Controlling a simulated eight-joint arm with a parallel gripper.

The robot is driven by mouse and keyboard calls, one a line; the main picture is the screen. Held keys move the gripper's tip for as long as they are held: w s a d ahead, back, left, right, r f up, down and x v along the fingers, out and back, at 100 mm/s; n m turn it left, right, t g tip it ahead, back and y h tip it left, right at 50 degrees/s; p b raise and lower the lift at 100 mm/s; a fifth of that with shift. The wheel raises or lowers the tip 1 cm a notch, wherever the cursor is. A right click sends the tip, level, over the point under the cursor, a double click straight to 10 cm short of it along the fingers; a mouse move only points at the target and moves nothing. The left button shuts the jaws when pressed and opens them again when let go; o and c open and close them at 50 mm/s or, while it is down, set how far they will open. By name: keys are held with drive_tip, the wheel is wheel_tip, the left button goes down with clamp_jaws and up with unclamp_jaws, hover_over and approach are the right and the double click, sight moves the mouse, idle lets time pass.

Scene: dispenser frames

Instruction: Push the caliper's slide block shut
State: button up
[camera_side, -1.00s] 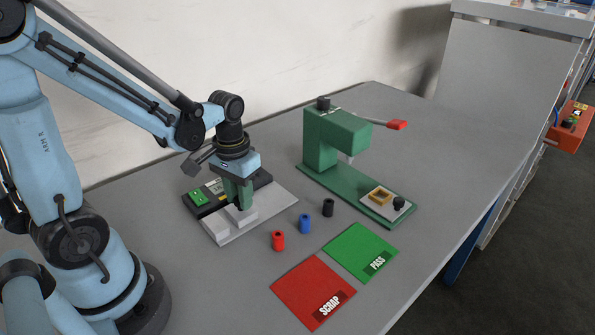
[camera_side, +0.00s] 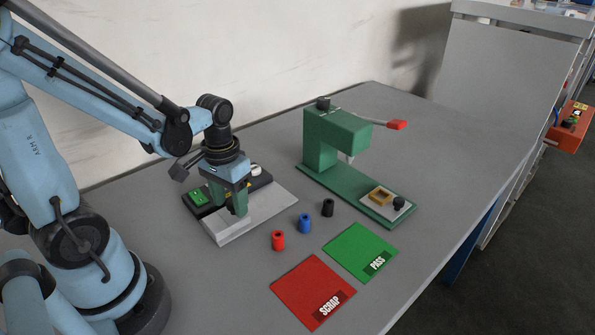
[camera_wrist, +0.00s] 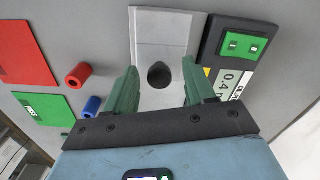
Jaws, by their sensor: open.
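The caliper has a light grey base plate (camera_side: 268,208) with a black box (camera_side: 197,211) along its back side. In the wrist view its plate (camera_wrist: 168,22) runs between my fingers, and the box shows a green switch and a partly hidden display (camera_wrist: 230,85). A dark round spot (camera_wrist: 160,76), seemingly a knob on the slide block, lies between my fingertips. My gripper (camera_side: 236,208) is low over the plate. It is open, with one green finger on each side of the dark spot (camera_wrist: 160,70). I cannot tell whether either finger touches it. The block's outline is mostly hidden.
Red SCRAP (camera_side: 308,288) and green PASS (camera_side: 360,250) mats lie in front. A green press (camera_side: 320,150) stands behind. The table's right side is clear.

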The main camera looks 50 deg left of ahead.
sight(231, 203)
drive_tip(key=shift+r, duration=0.1)
wheel_tip(231, 203, up, 12)
idle(0.8)
drive_tip(key=w+d+f+m+t, duration=0.2)
drive_tip(key=w+d+m+t, duration=0.1)
drive_tip(key=d+t, duration=0.3)
drive_tip(key=shift+t, duration=0.6)
drive_tip(key=shift+w+f, duration=0.1)
idle(0.4)
